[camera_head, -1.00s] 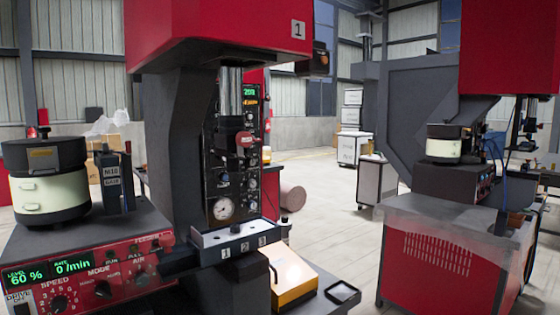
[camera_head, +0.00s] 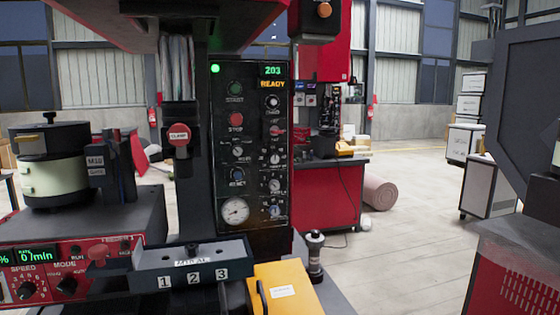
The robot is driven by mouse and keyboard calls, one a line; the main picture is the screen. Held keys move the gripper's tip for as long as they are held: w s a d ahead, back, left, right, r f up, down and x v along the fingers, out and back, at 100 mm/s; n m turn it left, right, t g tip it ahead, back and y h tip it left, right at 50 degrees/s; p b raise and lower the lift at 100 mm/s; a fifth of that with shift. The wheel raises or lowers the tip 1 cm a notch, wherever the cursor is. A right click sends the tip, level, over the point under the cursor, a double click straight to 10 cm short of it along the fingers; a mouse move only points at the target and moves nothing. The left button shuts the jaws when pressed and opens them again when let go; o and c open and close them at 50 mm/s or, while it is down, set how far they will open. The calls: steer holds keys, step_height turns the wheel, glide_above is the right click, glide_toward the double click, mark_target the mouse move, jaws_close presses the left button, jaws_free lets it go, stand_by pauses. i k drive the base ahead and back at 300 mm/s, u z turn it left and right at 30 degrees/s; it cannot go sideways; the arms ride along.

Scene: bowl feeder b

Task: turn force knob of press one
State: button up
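The control panel (camera_head: 255,200) of the red and dark grey press stands upright near the middle. Its green display (camera_head: 272,70) reads 203, with READY in yellow below. The left column holds a green button (camera_head: 235,88), a red stop button (camera_head: 236,119), a selector (camera_head: 237,151), a blue button (camera_head: 237,175) and a pressure gauge (camera_head: 235,211). The right column holds several small knobs, among them a top knob (camera_head: 272,101) and a red one (camera_head: 277,131). Their labels are too small to tell which is the force knob. My gripper is not in view.
A tray marked 1, 2, 3 (camera_head: 193,279) and a yellow box (camera_head: 285,290) stand in front of the panel. The bowl feeder (camera_head: 52,180) and its red control box (camera_head: 65,275) are at left. Open floor (camera_head: 410,230) lies to the right.

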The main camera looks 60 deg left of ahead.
mark_target(274, 159)
steer(key=u, duration=2.2)
